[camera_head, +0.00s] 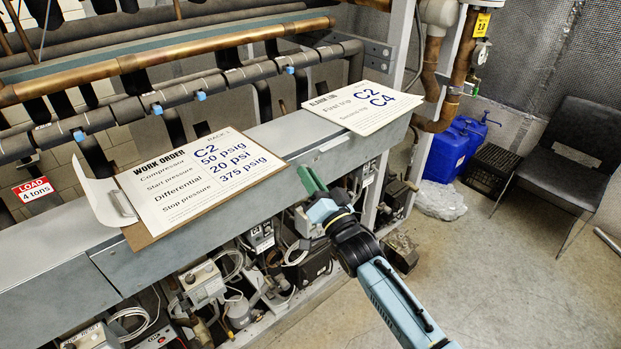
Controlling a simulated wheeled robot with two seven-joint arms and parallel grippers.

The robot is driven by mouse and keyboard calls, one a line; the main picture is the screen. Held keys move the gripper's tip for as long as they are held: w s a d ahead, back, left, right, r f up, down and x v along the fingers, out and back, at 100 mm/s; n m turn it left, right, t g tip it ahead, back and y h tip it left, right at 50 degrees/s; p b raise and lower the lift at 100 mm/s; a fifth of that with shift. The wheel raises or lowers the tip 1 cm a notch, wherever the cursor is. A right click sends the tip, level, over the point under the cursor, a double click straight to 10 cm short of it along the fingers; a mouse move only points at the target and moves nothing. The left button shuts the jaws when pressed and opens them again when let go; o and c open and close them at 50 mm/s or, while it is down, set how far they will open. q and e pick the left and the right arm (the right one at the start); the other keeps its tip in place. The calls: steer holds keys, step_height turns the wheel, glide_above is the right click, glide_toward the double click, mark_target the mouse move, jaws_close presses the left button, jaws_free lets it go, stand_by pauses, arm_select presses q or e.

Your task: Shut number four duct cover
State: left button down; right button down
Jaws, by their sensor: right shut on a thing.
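A long grey metal duct (50,285) runs from lower left to upper right along the front of the rack. Its flat covers lie along the top, with a seam near the left end; I cannot read a number on any of them. My right gripper (311,181), with green fingers, is at the duct's front edge, just right of the work order board. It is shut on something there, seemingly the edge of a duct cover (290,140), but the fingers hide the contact. My left gripper is not in view.
A work order clipboard (200,178) and an alarm log sheet (362,106) lie on the duct. Copper and black insulated pipes (170,52) run behind. Compressor parts and cables sit below.

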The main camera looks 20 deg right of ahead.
steer(key=shift+n, duration=0.3)
steer(key=n+g+y+b, duration=0.1)
steer(key=n+y, duration=0.1)
steer(key=n, duration=0.5)
steer(key=n+g+y+b, duration=0.1)
steer(key=n+y, duration=0.1)
steer(key=n, duration=0.6)
steer(key=n+g+y+b, duration=0.1)
steer(key=n+g+y, duration=0.1)
steer(key=n, duration=0.5)
steer(key=shift+w+d+y, duration=0.2)
steer(key=shift+d+y, duration=0.2)
steer(key=shift+y, duration=0.2)
steer(key=shift+r+n, duration=0.1)
steer(key=shift+n, duration=0.3)
steer(key=c, duration=1.3)
jaws_free()
steer(key=shift+s+d, duration=0.1)
